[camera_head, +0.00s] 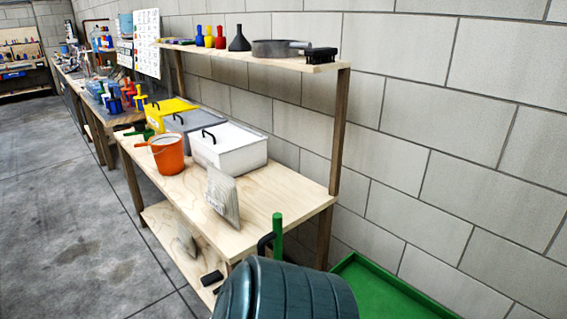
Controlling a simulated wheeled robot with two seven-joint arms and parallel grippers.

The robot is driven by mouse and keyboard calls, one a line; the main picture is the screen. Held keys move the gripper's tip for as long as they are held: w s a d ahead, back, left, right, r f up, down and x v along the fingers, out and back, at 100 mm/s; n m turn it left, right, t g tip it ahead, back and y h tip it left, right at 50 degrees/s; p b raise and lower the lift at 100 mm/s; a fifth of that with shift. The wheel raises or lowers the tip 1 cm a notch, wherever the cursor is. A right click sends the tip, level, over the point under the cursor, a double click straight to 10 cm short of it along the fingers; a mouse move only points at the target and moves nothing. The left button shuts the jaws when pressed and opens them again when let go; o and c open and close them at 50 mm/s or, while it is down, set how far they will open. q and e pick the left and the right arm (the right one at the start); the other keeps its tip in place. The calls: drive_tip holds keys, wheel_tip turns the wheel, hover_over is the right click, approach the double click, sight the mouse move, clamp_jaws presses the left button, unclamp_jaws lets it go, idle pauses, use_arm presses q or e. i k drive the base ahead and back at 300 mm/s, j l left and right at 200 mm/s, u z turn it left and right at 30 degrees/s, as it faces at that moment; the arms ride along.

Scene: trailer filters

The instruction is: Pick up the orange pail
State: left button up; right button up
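The orange pail (168,155) stands upright on the wooden workbench (270,200), near its front edge and left of the white box. A handle shows at its rim on the left side. Neither of my grippers is in the head view. Nothing is seen touching the pail from my side.
White (230,148), grey (187,125) and yellow (165,112) lidded boxes stand behind the pail. A grey bag (222,195) stands to its right. A shelf (325,66) overhangs the bench. A dark green barrel-like object (285,292) and green tray (385,285) are at the near end.

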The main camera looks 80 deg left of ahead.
sight(167, 148)
drive_tip(key=k, duration=0.65)
drive_tip(key=u, duration=3.25)
